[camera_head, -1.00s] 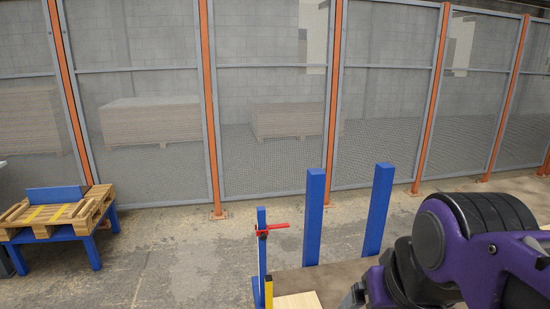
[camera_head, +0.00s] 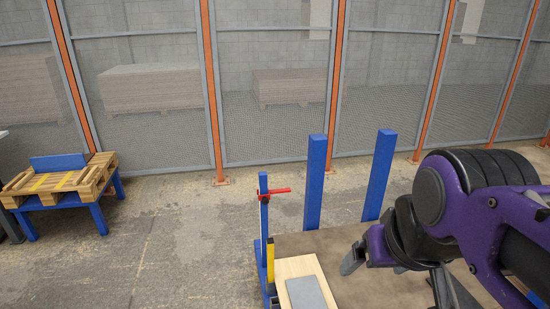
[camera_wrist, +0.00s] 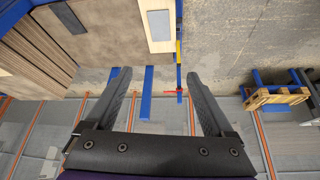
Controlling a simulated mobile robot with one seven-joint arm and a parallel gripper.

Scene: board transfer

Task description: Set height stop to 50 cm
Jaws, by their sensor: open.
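The red height stop (camera_head: 270,194) sits near the top of a slim blue post (camera_head: 263,215) and points out to the right. A yellow strip (camera_head: 270,260) runs on the lower part of the post. I cannot read any scale. In the wrist view the red stop (camera_wrist: 174,91) shows between the fingers in the picture, beside the blue post (camera_wrist: 179,70). My gripper (camera_wrist: 157,76) is open, with nothing between its fingers. In the head view my gripper (camera_head: 360,258) is to the right of the post, lower in the picture than the stop, and apart from it.
Two thick blue uprights (camera_head: 315,182) (camera_head: 379,175) stand behind a brown surface (camera_head: 340,245). A pale board with a grey plate (camera_head: 305,293) lies beside the post. A blue stand with a wooden pallet (camera_head: 65,185) is at the left. Mesh fencing (camera_head: 270,130) closes the back.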

